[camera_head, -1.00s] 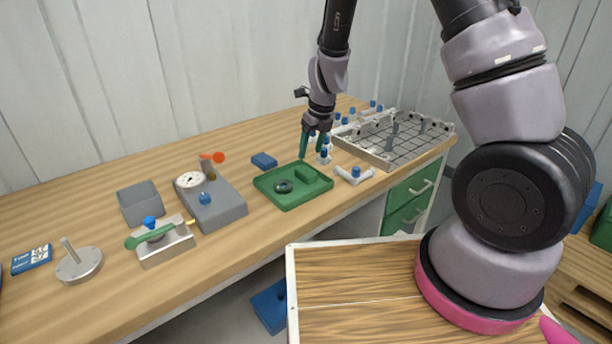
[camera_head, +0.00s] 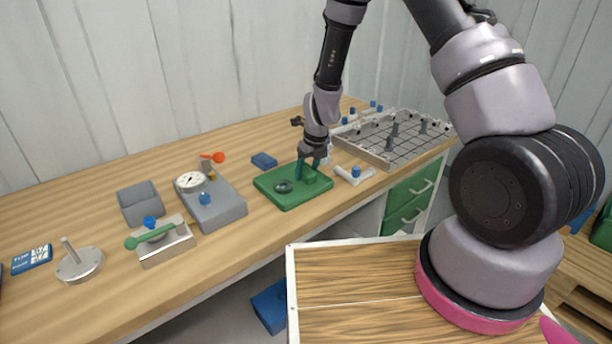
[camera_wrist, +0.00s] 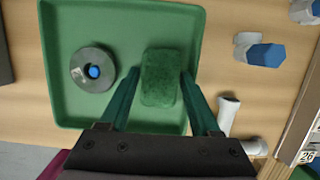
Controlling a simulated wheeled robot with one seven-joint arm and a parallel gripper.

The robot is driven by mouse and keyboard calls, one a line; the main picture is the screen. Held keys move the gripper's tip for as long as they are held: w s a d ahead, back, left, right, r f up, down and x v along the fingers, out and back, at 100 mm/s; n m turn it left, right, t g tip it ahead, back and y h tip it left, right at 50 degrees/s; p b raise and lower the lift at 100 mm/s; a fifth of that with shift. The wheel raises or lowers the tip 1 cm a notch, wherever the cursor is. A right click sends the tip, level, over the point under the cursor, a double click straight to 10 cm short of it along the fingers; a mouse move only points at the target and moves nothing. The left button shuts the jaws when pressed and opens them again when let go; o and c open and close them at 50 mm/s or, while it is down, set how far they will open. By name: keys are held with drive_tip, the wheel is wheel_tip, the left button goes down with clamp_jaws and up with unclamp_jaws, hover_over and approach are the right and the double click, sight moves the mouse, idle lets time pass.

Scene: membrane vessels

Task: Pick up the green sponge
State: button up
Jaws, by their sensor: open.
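The green sponge (camera_wrist: 160,78) lies in a green tray (camera_wrist: 125,18), beside a dark round ring (camera_wrist: 94,70) with a blue centre. In the wrist view, my gripper (camera_wrist: 158,76) is open, with one green finger on each side of the sponge. Both fingertips appear close to its sides; I cannot tell whether they touch it. In the head view, my gripper (camera_head: 307,168) is down at the tray (camera_head: 290,203), and the fingers partly hide the sponge (camera_head: 316,182). The ring (camera_head: 283,187) sits to the left.
A grey device with a gauge (camera_head: 208,204) stands to the left. A white fitting with a blue cap (camera_head: 355,174) lies to the right. A metal gridded frame (camera_head: 378,142) is at the back right.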

sight(307, 171)
drive_tip(key=c, duration=1)
wheel_tip(307, 171, up, 10)
drive_tip(key=shift+r, duration=0.1)
drive_tip(key=o, duration=0.6)
drive_tip(key=c, duration=0.4)
drive_tip(key=shift+c, duration=0.3)
